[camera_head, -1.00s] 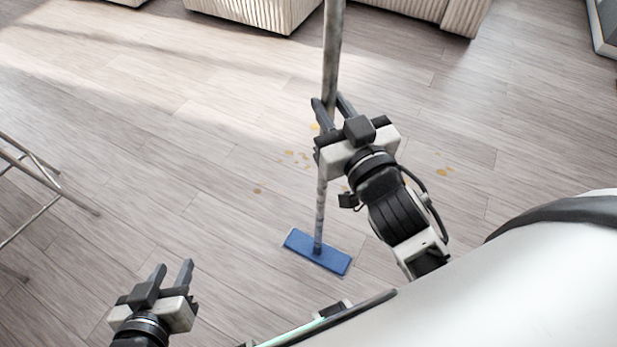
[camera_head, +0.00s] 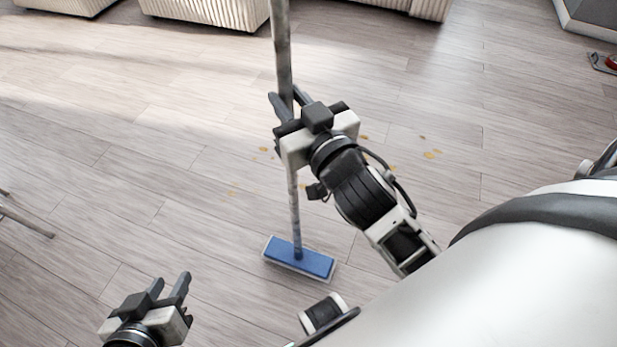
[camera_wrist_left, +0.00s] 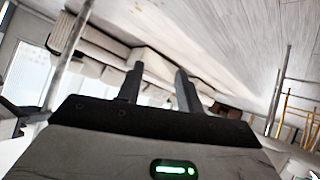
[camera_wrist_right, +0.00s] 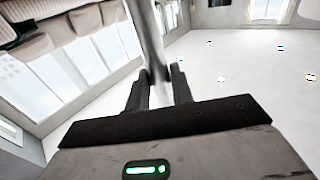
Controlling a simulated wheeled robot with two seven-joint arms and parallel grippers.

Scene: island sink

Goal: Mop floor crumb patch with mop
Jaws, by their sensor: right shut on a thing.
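The mop has a long grey pole (camera_head: 283,50) and a flat blue head (camera_head: 300,260) with a pale edge, which appears to rest on the wood floor. My right gripper (camera_head: 285,103) is shut on the pole, which also runs between its fingers in the right wrist view (camera_wrist_right: 152,50). Yellow-brown crumbs (camera_head: 432,154) lie scattered on the floor to the right of the pole, and fainter ones (camera_head: 264,149) lie to its left, farther off than the mop head. My arm may hide some crumbs. My left gripper (camera_head: 170,284) is open and empty above the floor at the lower left.
Ribbed cream seats (camera_head: 205,12) stand along the back. A metal-legged piece of furniture (camera_head: 25,221) is at the left edge. A red and grey object (camera_head: 606,62) lies at the right edge. The floor around the mop head is clear.

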